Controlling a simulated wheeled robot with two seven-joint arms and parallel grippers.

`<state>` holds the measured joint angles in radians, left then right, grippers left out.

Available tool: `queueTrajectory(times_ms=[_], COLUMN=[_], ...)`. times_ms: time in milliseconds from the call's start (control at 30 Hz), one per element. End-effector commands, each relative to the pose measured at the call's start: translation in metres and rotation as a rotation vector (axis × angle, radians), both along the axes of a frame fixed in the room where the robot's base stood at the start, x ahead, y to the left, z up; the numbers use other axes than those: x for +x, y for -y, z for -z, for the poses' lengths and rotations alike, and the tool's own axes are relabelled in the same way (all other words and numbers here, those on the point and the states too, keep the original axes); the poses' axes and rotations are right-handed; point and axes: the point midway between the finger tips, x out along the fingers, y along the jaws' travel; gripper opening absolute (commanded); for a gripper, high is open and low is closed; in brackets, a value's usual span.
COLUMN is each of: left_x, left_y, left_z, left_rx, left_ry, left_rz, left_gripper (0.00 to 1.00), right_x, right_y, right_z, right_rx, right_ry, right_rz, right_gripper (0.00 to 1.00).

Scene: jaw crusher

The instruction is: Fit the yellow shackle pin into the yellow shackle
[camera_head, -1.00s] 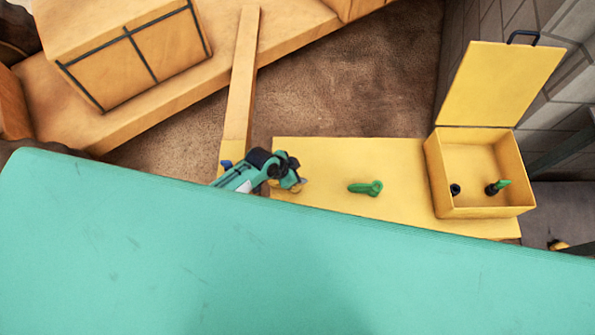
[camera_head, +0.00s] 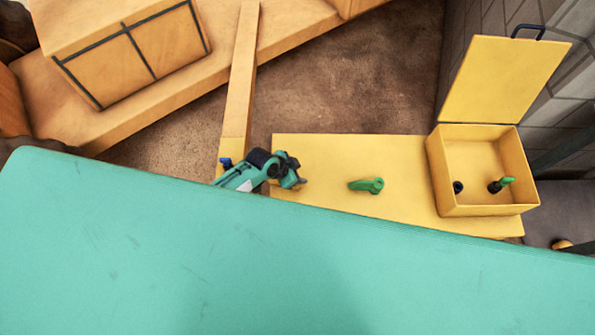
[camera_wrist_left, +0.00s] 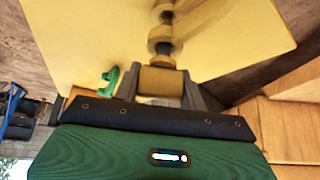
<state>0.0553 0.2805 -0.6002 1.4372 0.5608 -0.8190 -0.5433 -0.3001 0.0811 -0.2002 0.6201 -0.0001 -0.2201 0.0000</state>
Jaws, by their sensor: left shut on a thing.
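My left gripper (camera_head: 301,182) is over the left end of the yellow table. In the left wrist view its fingers (camera_wrist_left: 160,88) are shut on a yellow block-like end, which I take for the yellow shackle pin (camera_wrist_left: 159,80). A dark shaft and rounded yellow parts (camera_wrist_left: 160,36) lie in line beyond it, probably of the yellow shackle. I cannot tell whether the pin passes through them or only lines up. In the head view the gripper hides the held pin and the shackle. My right gripper is not in view.
A green piece with a ring end (camera_head: 367,186) lies on the yellow table (camera_head: 330,155); it also shows in the left wrist view (camera_wrist_left: 109,81). An open yellow box (camera_head: 462,211) at the right holds dark parts and a green-topped piece (camera_head: 502,184). An orange beam (camera_head: 241,85) stands behind my gripper.

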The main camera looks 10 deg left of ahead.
Motion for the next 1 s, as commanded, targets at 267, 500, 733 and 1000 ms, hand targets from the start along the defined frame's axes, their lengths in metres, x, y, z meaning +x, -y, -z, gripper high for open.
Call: queueTrajectory(times_ms=[267,500,733,1000], left_x=[0.000,0.000,0.000,0.000], left_y=[0.000,0.000,0.000,0.000], left_z=[0.008,0.014,0.020,0.019], left_rx=[-0.001,-0.001,0.000,-0.001], left_ry=[0.001,0.001,0.001,0.001], left_rz=[0.000,0.000,-0.001,0.000], left_gripper=[0.16,0.16,0.16,0.67], right_x=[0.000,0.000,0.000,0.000], right_y=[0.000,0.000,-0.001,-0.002], right_z=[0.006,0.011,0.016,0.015], right_rx=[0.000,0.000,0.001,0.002], right_ry=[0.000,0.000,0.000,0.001], right_rz=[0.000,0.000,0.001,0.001], right_gripper=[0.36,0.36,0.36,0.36])
